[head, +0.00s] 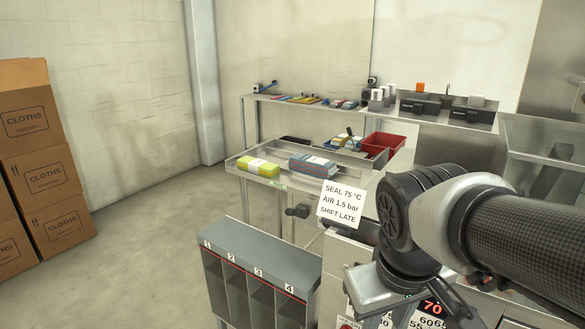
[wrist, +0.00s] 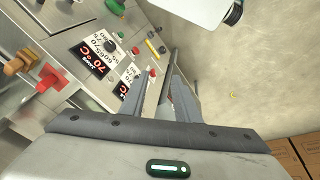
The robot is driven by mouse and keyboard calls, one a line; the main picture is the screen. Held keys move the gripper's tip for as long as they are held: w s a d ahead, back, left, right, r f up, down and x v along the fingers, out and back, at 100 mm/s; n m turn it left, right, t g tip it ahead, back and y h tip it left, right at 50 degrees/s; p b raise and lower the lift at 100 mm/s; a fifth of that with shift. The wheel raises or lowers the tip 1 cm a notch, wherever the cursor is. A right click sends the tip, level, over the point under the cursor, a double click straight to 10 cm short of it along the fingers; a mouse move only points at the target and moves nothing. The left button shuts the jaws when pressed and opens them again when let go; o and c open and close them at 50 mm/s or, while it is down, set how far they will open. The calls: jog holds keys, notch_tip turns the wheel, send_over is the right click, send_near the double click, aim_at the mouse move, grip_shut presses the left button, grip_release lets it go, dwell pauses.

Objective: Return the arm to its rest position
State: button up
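My arm (head: 525,235) reaches in from the right edge of the head view, bent at a dark joint, with its end hanging low over the machine's front. My gripper shows in the wrist view (wrist: 171,72), where two grey fingers stand with a narrow gap between them. Nothing is seen held in the gap. In the head view the fingertips are hidden or out of frame. The machine's control panel (wrist: 120,65) lies to the left of the fingers, with red-lit displays reading 70 °C and several buttons.
A numbered grey rack (head: 262,262) stands left of my arm. Behind are a steel tray table (head: 235,168) with yellow and blue-grey cloth packs, a red bin (head: 383,144) and a back bench (head: 320,108). CLOTHS cartons (head: 28,120) stand far left. The floor between is clear.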

notch_tip(320, 180, up, 22)
jog(key=s+m+t+p, duration=0.1)
jog(key=m+t+p, duration=0.1)
jog(key=p, duration=1.6)
jog(key=shift+s+m+t+y, duration=0.2)
jog(key=shift+m+t+y, duration=0.1)
jog(key=shift+m+y, duration=0.1)
